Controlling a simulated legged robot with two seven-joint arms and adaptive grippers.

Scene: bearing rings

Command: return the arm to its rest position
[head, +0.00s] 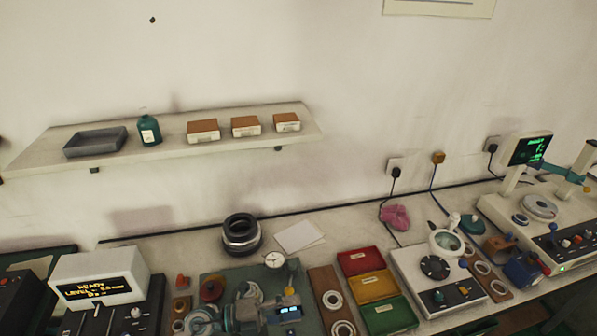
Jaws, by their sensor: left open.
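The device has a small blue display and stands on a green mat (217,282). Bearing rings (333,300) lie on a brown board to the right of the mat. More rings (482,268) lie on another board further right. My right gripper is not in view.
A shelf (290,112) on the wall holds a grey tray, a green bottle and small boxes. Dark stacked rings (241,234) stand at the bench's back. Red, yellow and green bins (361,260), a display box (99,278) and instruments (436,276) crowd the bench. Space above it is free.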

